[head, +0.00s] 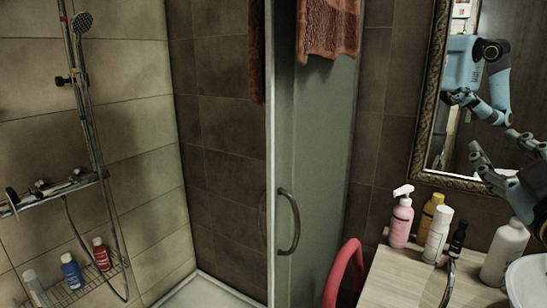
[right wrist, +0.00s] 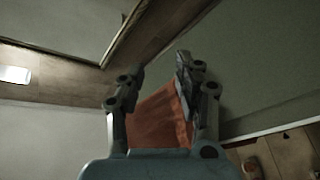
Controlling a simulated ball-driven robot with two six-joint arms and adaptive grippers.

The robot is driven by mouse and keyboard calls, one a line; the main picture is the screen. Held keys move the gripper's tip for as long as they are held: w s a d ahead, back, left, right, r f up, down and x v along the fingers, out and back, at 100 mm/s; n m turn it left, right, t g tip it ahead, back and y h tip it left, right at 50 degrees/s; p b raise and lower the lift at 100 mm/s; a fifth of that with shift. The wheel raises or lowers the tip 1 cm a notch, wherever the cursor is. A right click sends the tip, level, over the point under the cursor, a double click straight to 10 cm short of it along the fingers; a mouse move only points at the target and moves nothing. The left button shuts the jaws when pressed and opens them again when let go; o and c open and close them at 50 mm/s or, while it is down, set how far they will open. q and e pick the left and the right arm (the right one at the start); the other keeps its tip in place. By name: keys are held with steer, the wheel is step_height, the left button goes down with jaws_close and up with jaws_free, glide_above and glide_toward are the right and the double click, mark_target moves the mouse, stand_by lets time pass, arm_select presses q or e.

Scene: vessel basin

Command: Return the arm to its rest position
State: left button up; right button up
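My right gripper (head: 492,140) is at the right edge of the head view, raised in front of the mirror and above the counter. Its two fingers are spread apart with nothing seen between them there. In the right wrist view the gripper (right wrist: 158,68) also has its fingers apart. A reddish-brown cloth (right wrist: 160,118) shows in the gap, seemingly behind the fingers; I see no grip on it. Most of the right arm is outside the head view. My left gripper is not in view.
The counter (head: 395,279) holds a pink pump bottle (head: 400,222), a white bottle (head: 438,235) and others below the gripper. A framed mirror (head: 433,100) is behind it. A white basin (head: 530,280) is at lower right. A towel (head: 328,28) hangs on the shower glass.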

steer(key=s+d+f+m+g, duration=0.1)
steer(key=s+f+m+g, duration=0.2)
steer(key=s+f+g, duration=0.35)
steer(key=s+d+f+m+g, duration=0.1)
steer(key=s+f+m+g, duration=0.2)
steer(key=f, duration=0.7)
steer(key=s+a+f+g+y, duration=0.2)
steer(key=s+a+f+g, duration=0.1)
steer(key=s+f, duration=0.3)
steer(key=s+a+f+g+y, duration=0.1)
steer(key=s+a+f+g, duration=0.25)
steer(key=s, duration=0.45)
steer(key=s+d+f+g+b, duration=0.15)
steer(key=f+b, duration=0.35)
steer(key=f, duration=1.3)
steer(key=s+d+f+b, duration=0.15)
steer(key=f+b, duration=0.45)
steer(key=f, duration=1.3)
steer(key=s+f+g+b, duration=0.1)
steer(key=s+f+b, duration=0.6)
steer(key=s+f, duration=1)
step_height(320, 180, down, 4)
steer(key=shift+s+d+f+g, duration=0.15)
steer(key=shift+s+d+g, duration=0.1)
steer(key=shift+s+g, duration=0.1)
